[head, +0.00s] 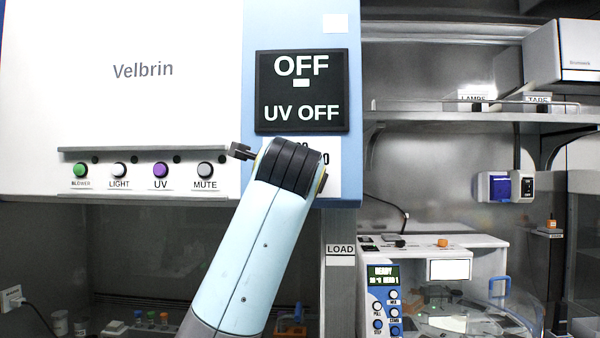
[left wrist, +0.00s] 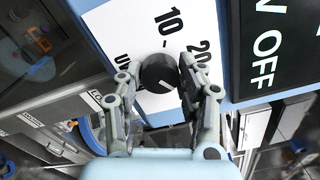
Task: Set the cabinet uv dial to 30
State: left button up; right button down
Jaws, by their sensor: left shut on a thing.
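The UV dial is a round black knob (left wrist: 157,76) on a white scale plate (left wrist: 125,35), seen in the left wrist view. The numbers 10 and 20 show on the plate; the rest of the scale is partly hidden, and I cannot read the knob's setting. My left gripper (left wrist: 159,66) is shut on the knob, one finger on each side. In the head view my left arm covers the knob and most of the plate (head: 328,185). The cabinet display (head: 302,92) above reads OFF and UV OFF. My right gripper is not in view.
A row of buttons for blower (head: 80,170), light (head: 119,170), UV (head: 160,170) and mute (head: 205,170) lies left of my arm. A shelf (head: 480,115) and a bench instrument (head: 430,265) stand to the right.

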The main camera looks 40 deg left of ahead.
aim_at(301, 121)
pick_arm(q)
jog(key=shift+f+m, duration=0.1)
jog(key=shift+m, duration=0.4)
jog(key=o, duration=1.2)
jog(key=shift+c, duration=0.2)
notch_tip(301, 121, up, 10)
jog(key=shift+s+f, duration=0.1)
jog(key=shift+f, duration=0.05)
jog(key=shift+d+r, duration=0.25)
jog(key=shift+r, duration=0.1)
jog(key=shift+a+f, duration=0.2)
jog(key=shift+a, duration=0.1)
